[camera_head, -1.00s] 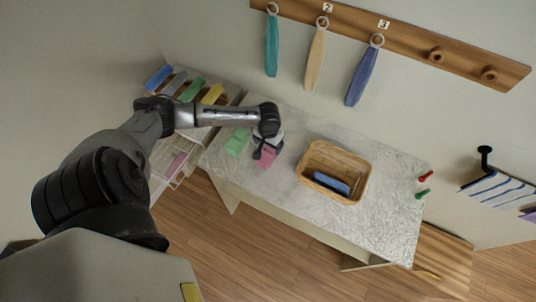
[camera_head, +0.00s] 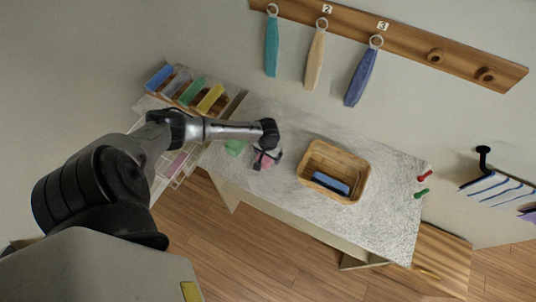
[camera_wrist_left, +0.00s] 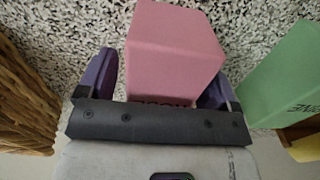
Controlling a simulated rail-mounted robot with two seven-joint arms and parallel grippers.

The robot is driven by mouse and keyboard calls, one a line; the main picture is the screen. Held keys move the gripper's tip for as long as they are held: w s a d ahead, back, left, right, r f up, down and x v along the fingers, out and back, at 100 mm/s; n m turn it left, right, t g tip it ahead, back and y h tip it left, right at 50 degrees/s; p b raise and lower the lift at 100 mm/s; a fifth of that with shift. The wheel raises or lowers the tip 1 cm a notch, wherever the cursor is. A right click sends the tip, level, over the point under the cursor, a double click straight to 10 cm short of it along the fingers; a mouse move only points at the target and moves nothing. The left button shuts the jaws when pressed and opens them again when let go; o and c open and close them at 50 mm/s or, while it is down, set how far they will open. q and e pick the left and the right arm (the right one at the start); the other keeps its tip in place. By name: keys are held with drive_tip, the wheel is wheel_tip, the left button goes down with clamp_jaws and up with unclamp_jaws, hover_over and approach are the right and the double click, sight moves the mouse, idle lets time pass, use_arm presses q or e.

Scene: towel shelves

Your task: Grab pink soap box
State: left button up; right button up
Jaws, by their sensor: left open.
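The pink soap box (camera_wrist_left: 172,50) stands on the speckled table in the left wrist view, with dark lettering partly hidden by my gripper. My left gripper (camera_wrist_left: 160,80) is open, with one purple finger on each side of the box. The right finger looks very close to the box, and a gap shows at the left finger. In the head view the pink box (camera_head: 263,163) is mostly covered by my left gripper (camera_head: 266,160). My right gripper is not in view.
A green box (camera_wrist_left: 290,75) stands to the right of the pink one. A wicker basket (camera_head: 312,148) holding a blue item (camera_head: 330,183) is on the table (camera_head: 380,215). Small red (camera_head: 424,176) and green (camera_head: 421,193) items lie at its right end. Coloured towels hang above.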

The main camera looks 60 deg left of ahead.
use_arm(q)
drive_tip(key=shift+c, duration=0.4)
drive_tip(key=c, duration=1)
drive_tip(key=shift+r, duration=0.1)
